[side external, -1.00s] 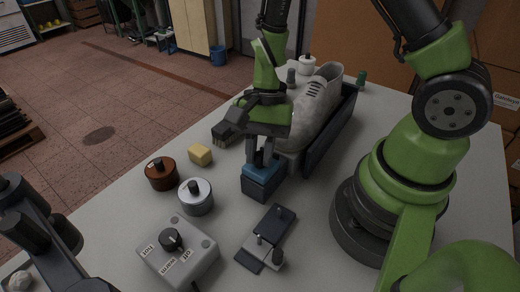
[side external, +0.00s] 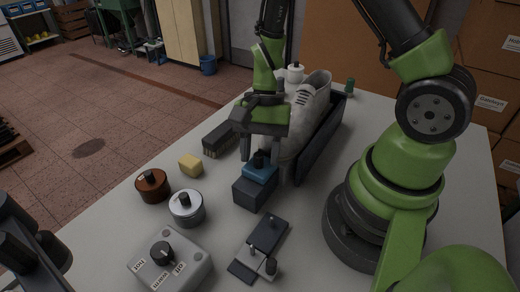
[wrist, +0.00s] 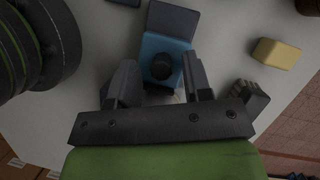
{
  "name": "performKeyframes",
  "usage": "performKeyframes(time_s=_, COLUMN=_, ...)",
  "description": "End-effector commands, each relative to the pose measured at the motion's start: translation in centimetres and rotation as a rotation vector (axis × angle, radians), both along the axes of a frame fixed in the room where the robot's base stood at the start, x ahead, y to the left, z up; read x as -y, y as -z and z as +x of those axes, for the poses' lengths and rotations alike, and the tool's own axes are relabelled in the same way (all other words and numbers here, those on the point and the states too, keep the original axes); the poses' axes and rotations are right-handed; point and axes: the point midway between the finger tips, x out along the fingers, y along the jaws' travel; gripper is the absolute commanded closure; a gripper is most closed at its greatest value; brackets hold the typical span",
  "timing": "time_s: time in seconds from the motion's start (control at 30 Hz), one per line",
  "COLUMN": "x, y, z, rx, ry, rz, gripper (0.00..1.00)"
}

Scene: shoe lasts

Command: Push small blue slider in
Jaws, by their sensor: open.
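The small blue slider (side external: 262,172) is a blue block with a black knob on top, seated on a dark grey box (side external: 252,192). It sits off toward the shoe side of the box, leaving part of the dark top bare. In the wrist view the blue slider (wrist: 153,43) lies between my fingers, with the dark box (wrist: 171,17) beyond it. My gripper (side external: 265,164) is open, with one finger on each side of the slider and a gap around the knob. Whether a finger touches the block's side, I cannot tell.
A pale shoe (side external: 310,108) in a dark tray (side external: 322,140) stands close behind my gripper. A brush (side external: 220,137), a yellow block (side external: 191,165), two knobbed pots, a dial box (side external: 185,268) and a dark latch plate (side external: 268,235) lie around it.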

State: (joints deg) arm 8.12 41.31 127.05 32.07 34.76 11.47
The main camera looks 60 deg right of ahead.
Motion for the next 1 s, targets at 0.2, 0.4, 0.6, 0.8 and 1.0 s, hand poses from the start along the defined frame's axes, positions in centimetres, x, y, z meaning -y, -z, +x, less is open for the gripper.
performKeyframes(time_s=0.2, x=0.3, y=-1.0, z=0.3, rx=0.006, ry=0.002, rz=0.004, gripper=0.55)
performKeyframes(time_s=0.4, x=1.7, y=-4.4, z=0.9, rx=0.010, ry=0.003, rz=0.000, gripper=0.55)
performKeyframes(time_s=0.6, x=2.9, y=-7.6, z=1.3, rx=0.006, ry=0.002, rz=-0.002, gripper=0.55)
performKeyframes(time_s=0.8, x=3.5, y=-9.1, z=1.4, rx=0.001, ry=0.001, rz=-0.001, gripper=0.55)
performKeyframes(time_s=1.0, x=3.5, y=-9.2, z=1.5, rx=0.000, ry=0.000, rz=-0.001, gripper=0.55)
